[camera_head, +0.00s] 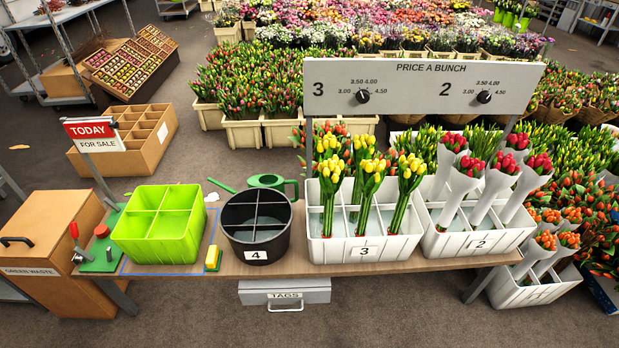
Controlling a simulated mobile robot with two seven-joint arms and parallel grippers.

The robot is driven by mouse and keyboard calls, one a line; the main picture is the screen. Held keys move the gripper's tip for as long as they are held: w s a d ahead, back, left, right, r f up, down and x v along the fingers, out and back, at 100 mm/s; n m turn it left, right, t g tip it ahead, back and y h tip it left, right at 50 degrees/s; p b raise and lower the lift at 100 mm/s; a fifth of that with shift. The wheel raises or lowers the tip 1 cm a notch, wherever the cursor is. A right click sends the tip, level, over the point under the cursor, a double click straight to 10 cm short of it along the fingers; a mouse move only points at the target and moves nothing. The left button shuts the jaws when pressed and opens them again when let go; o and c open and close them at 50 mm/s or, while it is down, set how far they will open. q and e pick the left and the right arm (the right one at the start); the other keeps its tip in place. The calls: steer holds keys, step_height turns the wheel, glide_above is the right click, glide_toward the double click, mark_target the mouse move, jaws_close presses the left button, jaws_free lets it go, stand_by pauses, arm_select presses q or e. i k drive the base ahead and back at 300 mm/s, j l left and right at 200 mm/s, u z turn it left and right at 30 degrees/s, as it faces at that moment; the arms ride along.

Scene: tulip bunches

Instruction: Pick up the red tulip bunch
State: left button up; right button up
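Several red tulip bunches, one of them at the front left (473,167), stand in the white crate labelled 2 (481,244) at the right of the table. They are wrapped in white paper, lean to the right and have their red heads at the top. Another red bunch (540,163) stands at the crate's right side. The lower ends of the bunches are partly hidden by the crate walls. Neither of my grippers shows in the head view.
Yellow tulip bunches (371,178) stand in the white crate labelled 3 (364,252). A black divided bucket labelled 4 (257,255), a green watering can (272,181) and a lime divided crate (160,252) stand to the left. A price board (422,88) rises behind the white crates.

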mark_target(466, 173)
steer(key=i+l, duration=0.1)
steer(key=l, duration=0.4)
steer(key=i+l, duration=0.15)
steer(key=l, duration=0.35)
steer(key=i+l, duration=0.1)
steer(key=l, duration=0.45)
steer(key=i+l, duration=0.1)
steer(key=l, duration=0.4)
steer(key=i+l, duration=0.15)
steer(key=l, duration=0.35)
steer(key=i+l, duration=0.1)
steer(key=l, duration=0.4)
steer(key=i+l, duration=0.1)
steer(key=l, duration=0.4)
steer(key=u, duration=0.05)
